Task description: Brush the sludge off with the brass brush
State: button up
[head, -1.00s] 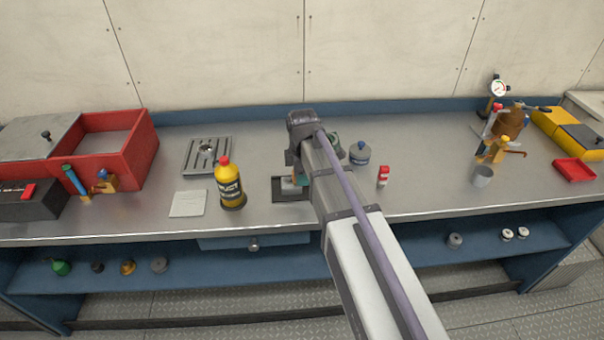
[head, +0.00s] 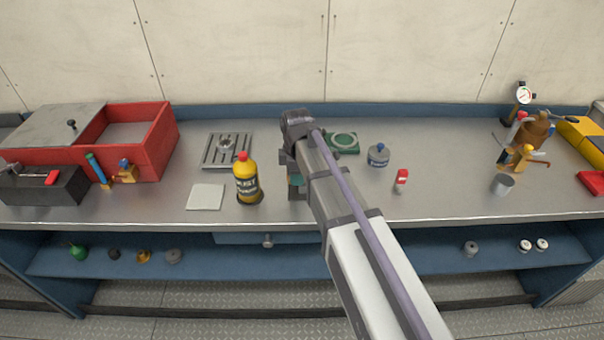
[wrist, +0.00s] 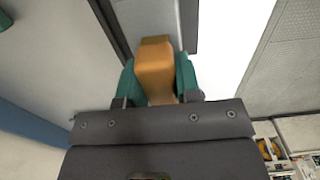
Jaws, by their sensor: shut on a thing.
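My gripper (wrist: 157,80) has green fingers, shut on an orange-brown handle (wrist: 155,62) in the wrist view. The handle fits the brass brush, but no bristles show. In the head view the gripper (head: 296,180) is low over the bench, mostly hidden by my own arm. A dark-edged piece is under or beside it; the wrist view shows a dark frame edge (wrist: 110,25) beside a pale surface. I cannot tell whether the brush touches anything. No sludge can be made out. A slotted metal plate with a round fitting (head: 226,148) lies to the left.
A yellow bottle (head: 247,183) and pale square pad (head: 205,197) stand left of my gripper. A green mat (head: 345,142), grey-blue container (head: 378,155) and red-capped vial (head: 401,179) are right. A red box (head: 160,140) is far left. Bench between vial and grey cup (head: 502,185) is clear.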

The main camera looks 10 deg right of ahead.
jog(key=shift+s+d+f, duration=0.1)
jog(key=shift+s+d, duration=0.05)
jog(key=shift+d, duration=0.55)
jog(key=shift+s+d, duration=0.1)
jog(key=shift+d, duration=0.6)
jog(key=shift+s+d, duration=0.2)
jog(key=shift+d, duration=1.7)
jog(key=shift+c, duration=0.3)
notch_tip(320, 180, up, 6)
jog(key=p, duration=0.5)
jog(key=shift+p, duration=0.4)
jog(key=shift+a, duration=0.1)
notch_tip(320, 180, up, 3)
jog(key=p, duration=0.3)
